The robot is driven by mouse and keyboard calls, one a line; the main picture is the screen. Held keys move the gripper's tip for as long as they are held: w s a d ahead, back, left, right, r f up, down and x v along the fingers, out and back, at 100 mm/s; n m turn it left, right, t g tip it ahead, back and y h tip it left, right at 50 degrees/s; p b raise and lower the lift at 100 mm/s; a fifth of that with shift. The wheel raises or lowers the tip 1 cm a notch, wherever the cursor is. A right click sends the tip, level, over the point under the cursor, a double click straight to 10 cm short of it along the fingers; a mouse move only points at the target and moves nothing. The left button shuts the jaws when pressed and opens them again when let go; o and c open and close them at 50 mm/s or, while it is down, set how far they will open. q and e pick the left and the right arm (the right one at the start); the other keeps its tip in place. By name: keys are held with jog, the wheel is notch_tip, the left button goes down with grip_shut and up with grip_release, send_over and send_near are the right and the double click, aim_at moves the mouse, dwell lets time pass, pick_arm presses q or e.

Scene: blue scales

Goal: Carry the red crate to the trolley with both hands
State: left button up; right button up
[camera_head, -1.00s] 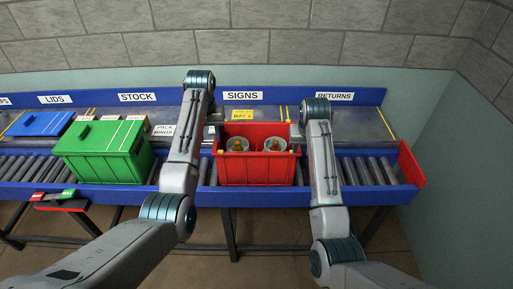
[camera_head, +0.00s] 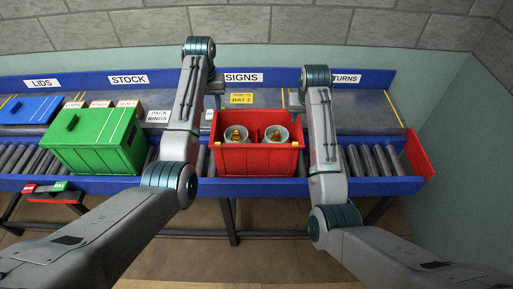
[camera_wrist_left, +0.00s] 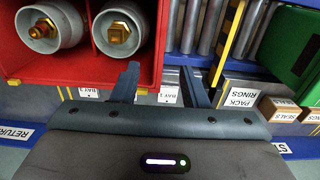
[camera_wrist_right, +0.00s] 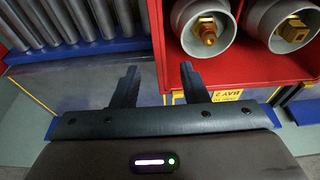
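The red crate (camera_head: 257,160) sits upright on the roller conveyor, below the SIGNS label. Two grey cylinders with brass fittings (camera_head: 236,135) stand inside it. My left gripper (camera_head: 216,95) is open and empty by the crate's left back corner. In the left wrist view its fingers (camera_wrist_left: 160,82) line up either side of the crate's side wall (camera_wrist_left: 159,40). My right gripper (camera_head: 291,100) is open and empty by the right back corner; in the right wrist view its fingers (camera_wrist_right: 157,82) likewise flank the line of the wall. Both look apart from the crate. No trolley is in view.
A green crate (camera_head: 92,143) stands left on the conveyor, with a blue lid (camera_head: 32,109) beyond it. Small labelled boxes stand behind the green crate. A red end plate (camera_head: 418,157) closes the conveyor's right end. Bare rollers (camera_head: 370,160) lie right of the red crate.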

aim_at(214, 125)
pick_arm(q)
notch_tip(214, 125, down, 8)
pick_arm(e)
jog(key=x, duration=0.8)
jog(key=shift+s, duration=0.1)
pick_arm(q)
jog(key=shift+f, duration=0.45)
pick_arm(e)
jog(key=shift+f, duration=0.45)
pick_arm(q)
jog(key=shift+r, duration=0.1)
grip_shut()
pick_arm(e)
jog(key=shift+r, duration=0.1)
grip_shut()
pick_arm(q)
jog(key=shift+r, duration=0.15)
pick_arm(e)
jog(key=shift+r, duration=0.15)
pick_arm(q)
jog(key=shift+w, duration=0.15)
pick_arm(e)
jog(key=shift+w, duration=0.3)
